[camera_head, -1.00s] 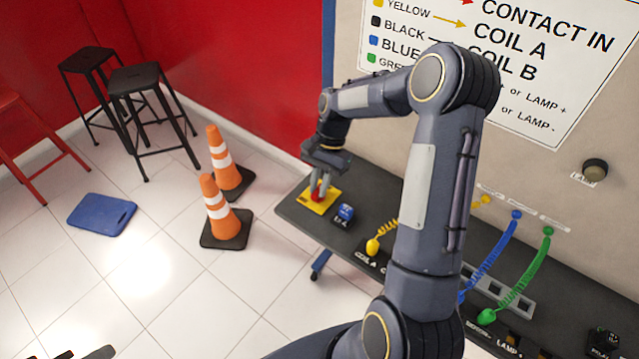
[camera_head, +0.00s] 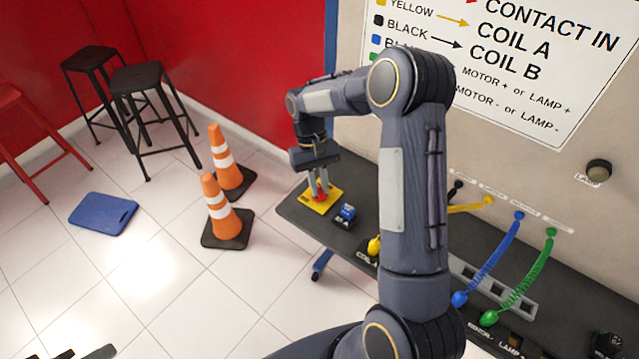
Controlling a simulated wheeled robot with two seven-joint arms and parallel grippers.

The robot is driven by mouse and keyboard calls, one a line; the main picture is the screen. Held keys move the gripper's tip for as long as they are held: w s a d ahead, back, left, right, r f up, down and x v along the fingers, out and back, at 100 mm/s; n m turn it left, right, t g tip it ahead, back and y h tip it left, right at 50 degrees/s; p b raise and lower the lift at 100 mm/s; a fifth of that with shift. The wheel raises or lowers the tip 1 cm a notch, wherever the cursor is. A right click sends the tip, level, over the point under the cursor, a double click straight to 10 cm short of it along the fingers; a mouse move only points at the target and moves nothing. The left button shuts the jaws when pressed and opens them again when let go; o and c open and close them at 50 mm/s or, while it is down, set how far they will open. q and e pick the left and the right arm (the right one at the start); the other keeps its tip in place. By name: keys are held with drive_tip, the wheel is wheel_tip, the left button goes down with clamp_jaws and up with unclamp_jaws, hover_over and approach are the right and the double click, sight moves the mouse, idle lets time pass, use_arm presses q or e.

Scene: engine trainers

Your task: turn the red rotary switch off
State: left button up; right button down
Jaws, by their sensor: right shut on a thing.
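The red rotary switch (camera_head: 320,195) sits on a yellow plate (camera_head: 326,202) at the far left end of the dark bench. My right gripper (camera_head: 318,190) points down over it, with its fingers closed on the red knob. The fingers hide much of the knob, so its exact angle cannot be told.
Orange cones (camera_head: 226,222) and black stools (camera_head: 140,85) stand on the floor to the left.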

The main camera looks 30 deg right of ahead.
drive_tip(key=n+h, duration=0.1)
drive_tip(key=n, duration=0.2)
drive_tip(key=n+h, duration=0.1)
drive_tip(key=n, duration=0.2)
drive_tip(key=shift+a+t+b, duration=0.15)
drive_tip(key=shift+t+b, duration=0.15)
drive_tip(key=shift+b, duration=0.05)
drive_tip(key=shift+n+h, duration=0.3)
drive_tip(key=shift+n, duration=0.1)
drive_tip(key=c, duration=1.4)
unclamp_jaws()
drive_tip(key=b+v, duration=0.1)
drive_tip(key=v, duration=0.7)
